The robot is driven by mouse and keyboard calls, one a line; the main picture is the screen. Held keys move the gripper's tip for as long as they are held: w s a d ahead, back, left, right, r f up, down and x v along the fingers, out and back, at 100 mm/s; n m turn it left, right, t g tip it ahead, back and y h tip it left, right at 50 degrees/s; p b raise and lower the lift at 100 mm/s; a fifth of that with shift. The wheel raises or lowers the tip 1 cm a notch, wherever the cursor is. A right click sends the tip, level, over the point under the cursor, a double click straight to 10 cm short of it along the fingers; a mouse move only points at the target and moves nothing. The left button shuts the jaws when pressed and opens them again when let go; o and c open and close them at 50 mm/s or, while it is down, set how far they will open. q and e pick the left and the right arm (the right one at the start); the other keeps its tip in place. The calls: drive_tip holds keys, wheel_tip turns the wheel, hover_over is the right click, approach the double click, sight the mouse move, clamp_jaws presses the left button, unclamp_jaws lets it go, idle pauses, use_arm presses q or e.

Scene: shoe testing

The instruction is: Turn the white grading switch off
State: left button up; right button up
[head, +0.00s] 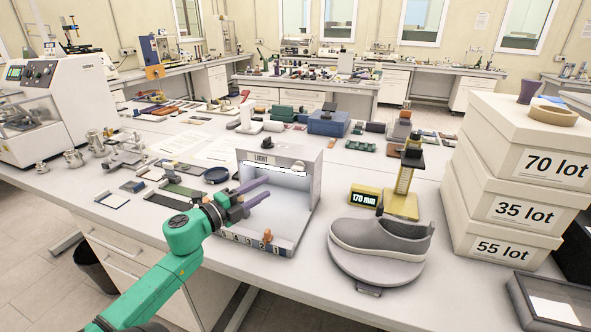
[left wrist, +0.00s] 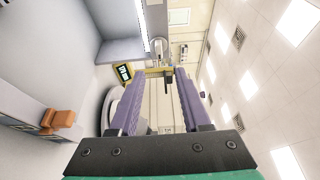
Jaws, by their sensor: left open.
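The grey light box (head: 307,190) marked LIGHT stands on the near bench with a bright strip lit under its top edge. A small pale round part (head: 298,166) shows inside at the upper right; I cannot tell if it is the white grading switch. An orange slider (head: 267,236) sits on the numbered front ledge, near the 1; it also shows in the left wrist view (left wrist: 58,119). My left gripper (head: 268,188), with purple fingers, is open and empty in front of the box opening. In the left wrist view its fingers (left wrist: 161,78) are spread apart. My right gripper is out of view.
A grey shoe (head: 380,238) rests on a round stand right of the box, beside a yellow gauge (head: 400,203) reading 170 mm. Stacked lot boxes (head: 500,180) stand at the far right. Small tools and dark pads (head: 185,190) lie left of the box.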

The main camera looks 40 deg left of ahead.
use_arm(q)
approach(295, 171)
drive_tip(key=w, duration=0.1)
drive_tip(key=w+p, duration=0.1)
drive_tip(key=w, duration=0.6)
drive_tip(key=shift+w+d, duration=0.15)
drive_tip(key=shift+d, duration=0.05)
drive_tip(key=shift+w, duration=0.25)
clamp_jaws()
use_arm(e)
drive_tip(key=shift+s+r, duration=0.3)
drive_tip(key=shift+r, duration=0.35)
